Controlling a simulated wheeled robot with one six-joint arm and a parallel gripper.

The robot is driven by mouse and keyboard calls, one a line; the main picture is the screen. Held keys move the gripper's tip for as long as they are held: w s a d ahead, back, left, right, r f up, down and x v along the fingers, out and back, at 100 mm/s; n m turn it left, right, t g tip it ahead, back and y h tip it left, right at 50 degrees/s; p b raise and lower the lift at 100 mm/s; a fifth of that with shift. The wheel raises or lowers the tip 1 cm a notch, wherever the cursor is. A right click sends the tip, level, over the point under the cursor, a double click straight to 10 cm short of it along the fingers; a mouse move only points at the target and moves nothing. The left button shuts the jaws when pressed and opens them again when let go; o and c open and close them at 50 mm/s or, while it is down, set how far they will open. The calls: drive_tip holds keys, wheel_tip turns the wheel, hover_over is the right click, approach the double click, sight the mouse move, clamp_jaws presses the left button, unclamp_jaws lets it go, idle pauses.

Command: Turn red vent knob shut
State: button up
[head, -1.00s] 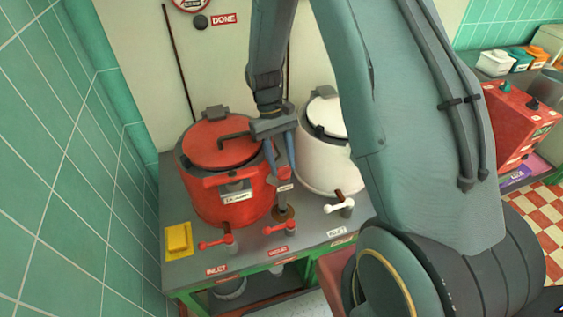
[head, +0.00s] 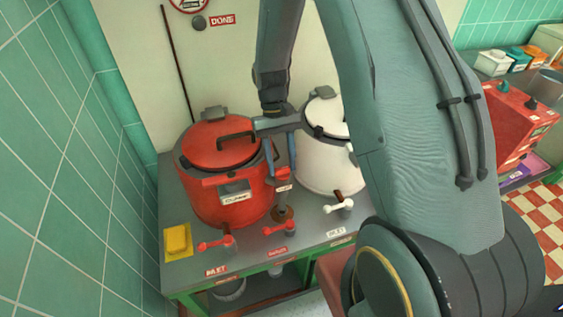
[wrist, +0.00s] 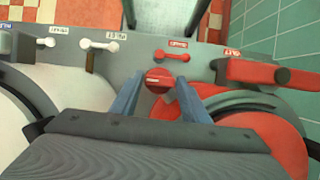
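The red vent knob (wrist: 158,80) is a small round red cap with a pale line across its face. Contact cannot be made out. In the head view my gripper (head: 281,160) stands between the two kettles.
The red kettle (head: 225,190) stands close on the left, the white kettle (head: 322,165) on the right. Red lever taps (head: 215,243) and a white tap (head: 339,206) line the bench front.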

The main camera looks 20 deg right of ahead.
drive_tip(key=shift+o, duration=1.3)
drive_tip(key=b+v, duration=0.2)
drive_tip(key=v, duration=0.5)
drive_tip(key=shift+r, duration=0.4)
drive_tip(key=shift+w, duration=0.1)
wheel_tip(320, 180, up, 4)
drive_tip(key=t, duration=0.3)
hover_over(284, 178)
drive_tip(key=s+r+t, duration=0.1)
drive_tip(key=s+t, duration=0.2)
drive_tip(key=s, duration=0.5)
drive_tip(key=shift+r, duration=0.3)
drive_tip(key=shift+s, duration=0.1)
